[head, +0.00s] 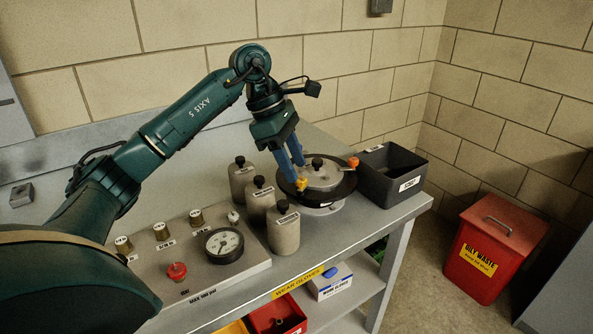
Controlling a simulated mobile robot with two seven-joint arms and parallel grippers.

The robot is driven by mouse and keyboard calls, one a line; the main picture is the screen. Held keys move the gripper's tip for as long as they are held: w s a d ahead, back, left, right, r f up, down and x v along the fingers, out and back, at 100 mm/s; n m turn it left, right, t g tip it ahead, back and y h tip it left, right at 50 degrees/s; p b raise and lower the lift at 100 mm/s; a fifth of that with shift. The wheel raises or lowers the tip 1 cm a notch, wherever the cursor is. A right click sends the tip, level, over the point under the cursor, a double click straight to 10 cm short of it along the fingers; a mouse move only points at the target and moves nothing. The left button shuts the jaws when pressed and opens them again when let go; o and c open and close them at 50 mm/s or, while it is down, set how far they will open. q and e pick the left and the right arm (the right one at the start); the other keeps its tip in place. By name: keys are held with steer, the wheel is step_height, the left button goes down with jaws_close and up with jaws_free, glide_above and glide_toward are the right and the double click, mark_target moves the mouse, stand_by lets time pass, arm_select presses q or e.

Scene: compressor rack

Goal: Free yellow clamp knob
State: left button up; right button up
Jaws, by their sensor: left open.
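The yellow clamp knob (302,184) sits on the near left rim of a round black-rimmed vessel (335,192) with a metal lid (325,174). A black knob (317,162) stands on the lid, and an orange knob (353,162) is on the far right rim. My left gripper (294,172) points down with its blue fingers apart, just above and left of the yellow knob. I cannot tell whether a finger touches the knob or the rim. Nothing shows between the fingers. My right gripper is not in view.
Several grey bottles (284,232) with black caps stand close left of the vessel. A dark open bin (407,190) stands close to its right. A panel (196,268) with a gauge and knobs is at the front left. A red oily-waste bin (490,250) stands on the floor.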

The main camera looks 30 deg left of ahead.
arm_select(q)
steer(key=shift+x, duration=1.1)
jaws_close()
